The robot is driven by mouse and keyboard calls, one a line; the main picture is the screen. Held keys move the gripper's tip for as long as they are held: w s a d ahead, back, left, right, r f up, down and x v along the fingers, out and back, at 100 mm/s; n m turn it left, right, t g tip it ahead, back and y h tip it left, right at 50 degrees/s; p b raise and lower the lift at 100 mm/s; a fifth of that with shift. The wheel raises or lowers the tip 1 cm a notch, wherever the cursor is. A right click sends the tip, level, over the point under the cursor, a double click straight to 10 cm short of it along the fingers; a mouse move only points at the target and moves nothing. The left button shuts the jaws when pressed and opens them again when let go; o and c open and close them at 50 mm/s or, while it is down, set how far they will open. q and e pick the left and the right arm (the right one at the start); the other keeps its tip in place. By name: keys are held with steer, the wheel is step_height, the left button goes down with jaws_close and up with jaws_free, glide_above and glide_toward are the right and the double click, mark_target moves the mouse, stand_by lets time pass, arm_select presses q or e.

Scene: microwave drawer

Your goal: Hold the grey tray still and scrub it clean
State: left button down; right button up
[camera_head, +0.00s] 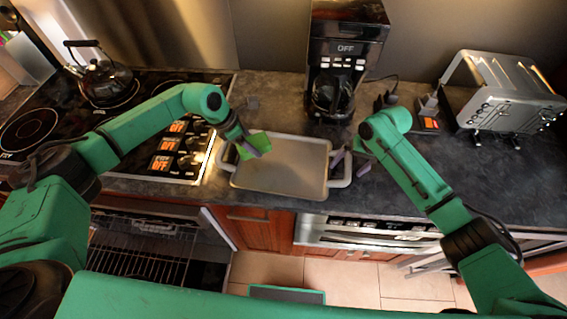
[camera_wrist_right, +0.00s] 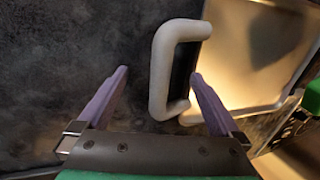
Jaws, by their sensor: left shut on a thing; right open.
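The grey tray (camera_head: 285,180) lies flat on the dark counter, with a pale handle at each end. My left gripper (camera_head: 255,145) is shut on a green sponge (camera_head: 247,152) at the tray's upper left corner. Whether the sponge touches the tray is unclear. My right gripper (camera_head: 349,163) is open at the tray's right handle (camera_head: 344,172). In the right wrist view, the handle (camera_wrist_right: 160,75) lies between the two purple fingers of the right gripper (camera_wrist_right: 158,72), with one finger by the handle's opening. The tray (camera_wrist_right: 262,50) shows beyond it.
A stove (camera_head: 150,110) with a kettle (camera_head: 104,82) is left of the tray. A coffee maker (camera_head: 345,45) stands behind it, and a toaster (camera_head: 505,95) is at right. An oven rack (camera_head: 140,250) shows below the stove.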

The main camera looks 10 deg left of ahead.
steer(key=shift+r, duration=0.1)
steer(key=shift+p+v, duration=0.55)
steer(key=shift+v, duration=2.85)
steer(key=v, duration=1.2)
steer(key=shift+s+d, duration=0.1)
